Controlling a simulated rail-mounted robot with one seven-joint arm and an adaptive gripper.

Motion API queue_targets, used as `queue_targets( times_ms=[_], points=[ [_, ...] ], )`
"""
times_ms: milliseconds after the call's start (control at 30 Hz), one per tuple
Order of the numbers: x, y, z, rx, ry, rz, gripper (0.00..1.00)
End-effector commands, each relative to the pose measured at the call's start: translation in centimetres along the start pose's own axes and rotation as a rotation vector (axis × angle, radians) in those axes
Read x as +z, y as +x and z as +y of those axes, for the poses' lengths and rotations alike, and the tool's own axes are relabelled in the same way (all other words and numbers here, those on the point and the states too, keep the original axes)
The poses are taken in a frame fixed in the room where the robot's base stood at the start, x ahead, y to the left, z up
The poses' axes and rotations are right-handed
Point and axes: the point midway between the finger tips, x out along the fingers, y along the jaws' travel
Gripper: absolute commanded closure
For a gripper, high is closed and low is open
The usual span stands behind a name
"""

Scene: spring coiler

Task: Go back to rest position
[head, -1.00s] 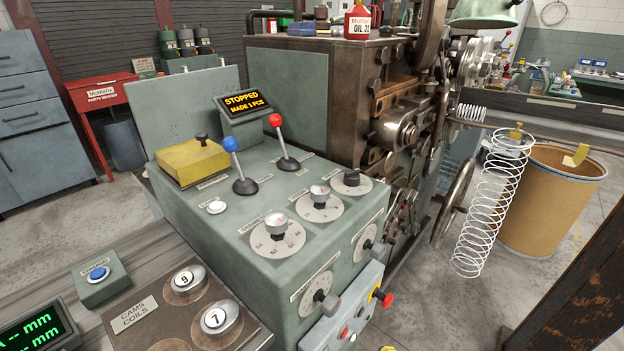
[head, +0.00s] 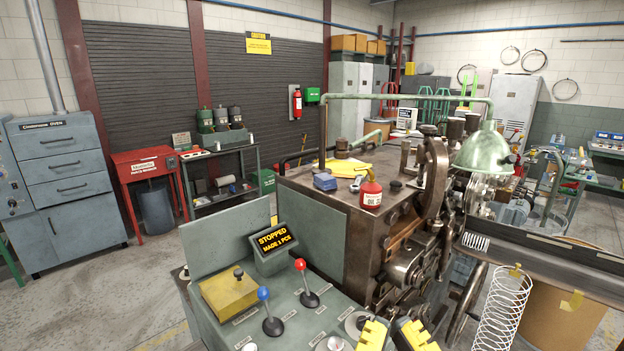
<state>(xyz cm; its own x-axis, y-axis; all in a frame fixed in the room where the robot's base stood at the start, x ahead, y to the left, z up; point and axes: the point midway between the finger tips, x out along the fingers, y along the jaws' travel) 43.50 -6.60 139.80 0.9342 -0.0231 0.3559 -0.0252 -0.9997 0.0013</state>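My gripper (head: 394,332) shows at the bottom edge, right of centre, with two yellow-and-black fingertips apart and nothing seen between them. The rest of the gripper and arm is out of view. The spring coiler (head: 325,225) stands behind it, with its grey-green control box (head: 290,315) in front. The display (head: 273,241) reads "STOPPED MADE 1 PCS". The blue lever (head: 264,294) and red lever (head: 301,265) stand on the box. A small coiled spring (head: 475,241) shows at the machine's right side.
A large white spring (head: 502,310) hangs at the lower right, in front of a brown drum (head: 560,310). A green lamp (head: 484,151) overhangs the machine. A red oil can (head: 370,190) stands on top. Open floor (head: 100,290) lies at left.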

Motion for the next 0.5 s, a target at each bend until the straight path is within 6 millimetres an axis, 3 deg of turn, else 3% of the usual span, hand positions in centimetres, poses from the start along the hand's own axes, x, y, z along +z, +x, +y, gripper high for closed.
queue_targets(
  times_ms=[33, 500],
  points=[
    [-4.4, 1.7, 0.0, 0.000, 0.001, -0.001, 1.00],
    [-22.8, 8.8, 0.1, 0.000, 0.010, -0.002, 1.00]
  ],
)
